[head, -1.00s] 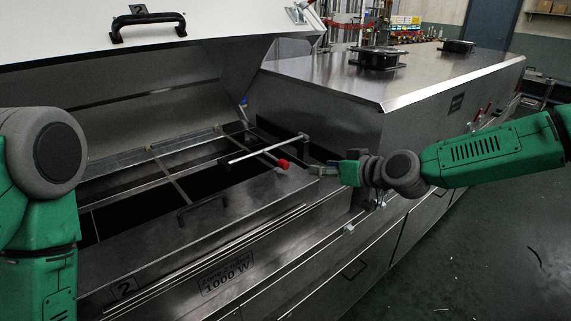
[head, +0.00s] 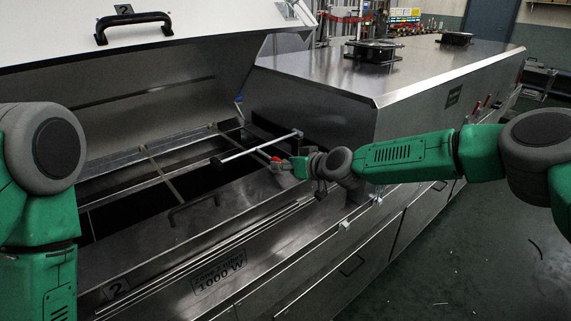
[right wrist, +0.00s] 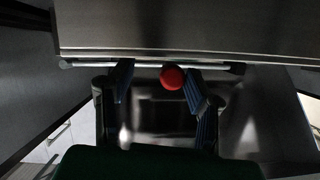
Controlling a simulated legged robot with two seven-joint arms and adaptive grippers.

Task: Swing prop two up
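The prop's red ball knob (head: 276,163) is at the front right of the open dryer bay, by a pale crossbar (head: 250,149) with dark ends. I take this to be prop two. My right gripper (head: 295,167) is right beside the knob, coming from the right. In the right wrist view the red knob (right wrist: 172,77) lies between the two blue fingertips of my gripper (right wrist: 160,85), nearer the right one, with gaps on both sides. The fingers are apart. The crossbar (right wrist: 140,66) runs across behind the knob. My left arm shows at the left; its gripper is out of the picture.
The big lid (head: 150,50) with a black handle (head: 133,27) stands raised over the bay. A front panel (head: 150,235) with a small dark handle lies before it. A closed steel housing (head: 330,90) stands to the right.

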